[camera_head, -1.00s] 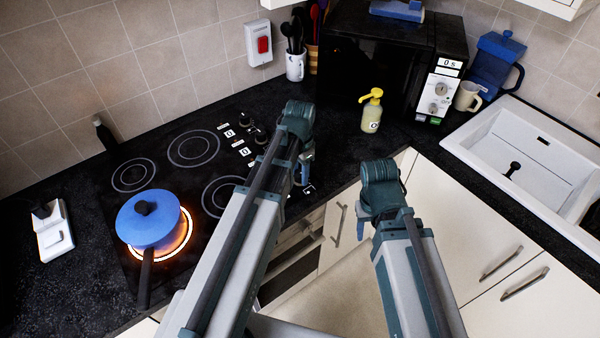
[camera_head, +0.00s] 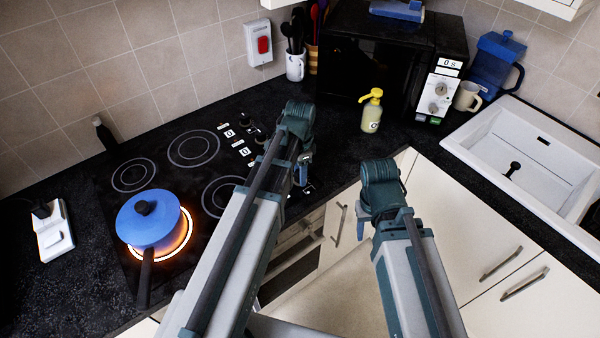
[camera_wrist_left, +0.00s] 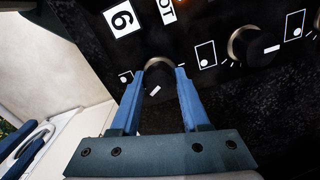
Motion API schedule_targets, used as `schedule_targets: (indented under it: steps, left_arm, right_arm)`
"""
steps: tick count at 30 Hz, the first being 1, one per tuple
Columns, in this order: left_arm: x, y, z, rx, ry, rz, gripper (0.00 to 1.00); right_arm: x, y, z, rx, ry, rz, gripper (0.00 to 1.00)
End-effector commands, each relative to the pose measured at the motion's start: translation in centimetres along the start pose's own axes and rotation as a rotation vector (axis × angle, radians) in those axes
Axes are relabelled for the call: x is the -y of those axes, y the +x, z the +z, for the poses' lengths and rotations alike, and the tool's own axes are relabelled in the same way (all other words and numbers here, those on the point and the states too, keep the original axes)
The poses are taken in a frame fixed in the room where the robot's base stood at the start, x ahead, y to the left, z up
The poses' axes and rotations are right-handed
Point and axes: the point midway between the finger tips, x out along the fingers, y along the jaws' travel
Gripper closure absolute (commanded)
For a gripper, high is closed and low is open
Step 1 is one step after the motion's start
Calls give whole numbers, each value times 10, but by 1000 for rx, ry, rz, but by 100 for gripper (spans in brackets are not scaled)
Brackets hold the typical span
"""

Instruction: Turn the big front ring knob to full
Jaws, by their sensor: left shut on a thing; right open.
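The knob (camera_wrist_left: 157,82) is dark with a metal ring and a white pointer mark. It lies between the two blue fingers of my left gripper (camera_wrist_left: 159,75) in the left wrist view, and the fingers are shut on it. In the head view my left gripper (camera_head: 303,172) is over the hob's right end; my arm hides this knob there. The front ring (camera_head: 188,240) glows orange under a blue lidded pan (camera_head: 148,222). The other front ring (camera_head: 222,196) is dark. My right gripper (camera_head: 365,230) is over the floor, mostly hidden by its wrist, open and empty.
Another knob (camera_wrist_left: 250,45) is beside the held one. A yellow soap bottle (camera_head: 371,112) stands on the worktop right of my left gripper. The pan handle (camera_head: 145,280) points toward the front edge. The microwave (camera_head: 385,60) and sink (camera_head: 530,150) are farther right.

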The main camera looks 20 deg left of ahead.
Motion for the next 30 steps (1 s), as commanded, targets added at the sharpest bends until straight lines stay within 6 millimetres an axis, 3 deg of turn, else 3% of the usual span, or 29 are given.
schedule_targets:
  steps: [2,3,8,20,30]
  left_arm:
    - [0,0,0,0,2,0,100]
    - [0,0,0,0,2,0,52]
    - [0,0,0,0,1,0,24]
    - [0,-3,0,0,0,0,24]
    - [0,-35,0,0,0,0,24]
  right_arm:
    - [0,0,0,0,0,0,50]
    - [0,0,0,0,0,0,50]
    - [0,0,0,0,0,0,50]
    - [0,-3,0,0,0,0,50]
    - [-3,-34,2,0,0,0,50]
